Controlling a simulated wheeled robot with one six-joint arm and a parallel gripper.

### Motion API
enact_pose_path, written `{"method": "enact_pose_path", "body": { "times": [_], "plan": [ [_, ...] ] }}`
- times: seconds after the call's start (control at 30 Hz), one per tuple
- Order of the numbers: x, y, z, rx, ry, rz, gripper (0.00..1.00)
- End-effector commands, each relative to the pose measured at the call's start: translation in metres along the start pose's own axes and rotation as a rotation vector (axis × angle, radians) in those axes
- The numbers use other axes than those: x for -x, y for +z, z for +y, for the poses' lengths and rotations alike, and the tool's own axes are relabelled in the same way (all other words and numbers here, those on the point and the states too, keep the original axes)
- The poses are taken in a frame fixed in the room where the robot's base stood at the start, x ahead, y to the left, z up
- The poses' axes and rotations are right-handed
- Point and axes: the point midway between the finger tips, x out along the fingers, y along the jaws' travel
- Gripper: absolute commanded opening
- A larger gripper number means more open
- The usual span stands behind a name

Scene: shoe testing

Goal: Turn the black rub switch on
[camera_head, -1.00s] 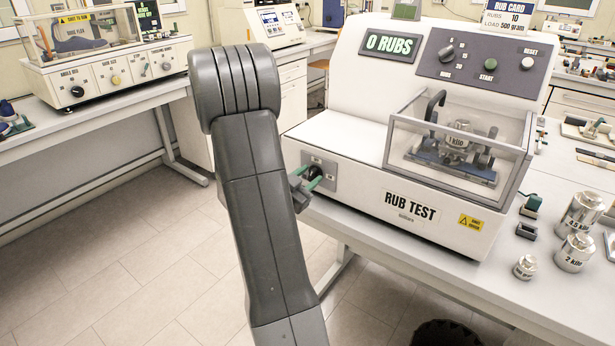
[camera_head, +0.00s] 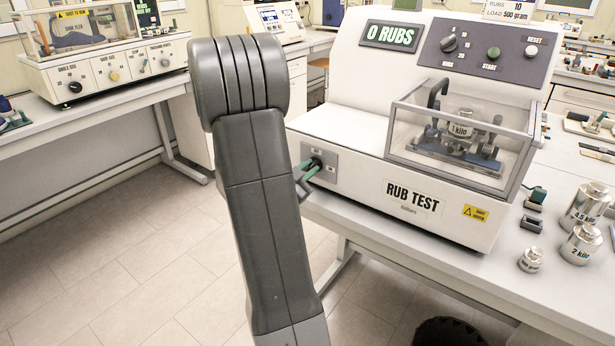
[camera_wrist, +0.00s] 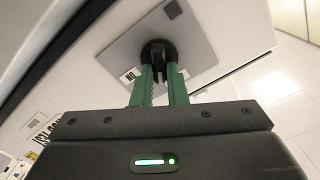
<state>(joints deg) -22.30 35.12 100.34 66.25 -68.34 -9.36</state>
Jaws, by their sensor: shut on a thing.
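The black rub switch (camera_wrist: 158,52) is a round knob on a grey plate (camera_wrist: 190,38) in the wrist view. The plate also shows on the left front of the white rub test machine (camera_head: 350,176) in the head view, with the dark knob (camera_head: 317,162) partly hidden. My gripper (camera_wrist: 160,75) has green fingers shut on the knob's protruding grip. Its fingers also show beside the plate in the head view (camera_head: 307,171). A small label, seen turned over, lies left of the knob. The knob's exact setting cannot be told.
The machine's display (camera_head: 392,36) reads 0 RUBS. A clear cover (camera_head: 460,145) stands over the 1 kilo weight. Several metal weights, including one marked 2 kilo (camera_head: 581,244), stand on the right of the table. Open floor lies left of the table.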

Motion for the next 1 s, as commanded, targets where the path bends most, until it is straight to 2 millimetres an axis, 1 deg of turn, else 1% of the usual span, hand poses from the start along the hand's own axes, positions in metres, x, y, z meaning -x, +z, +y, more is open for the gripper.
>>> {"method": "enact_pose_path", "body": {
  "times": [0.03, 0.07, 0.7, 1.0],
  "plan": [
    [-0.0001, 0.0058, 0.0039, -0.044, -0.001, 0.002, 0.0],
    [-0.0001, 0.0061, 0.0043, -0.069, -0.002, 0.002, 0.0],
    [0.0, 0.0072, 0.009, -0.672, -0.001, 0.002, 0.0],
    [0.0, 0.0067, 0.0089, -0.898, -0.001, 0.001, 0.0]
  ]
}}
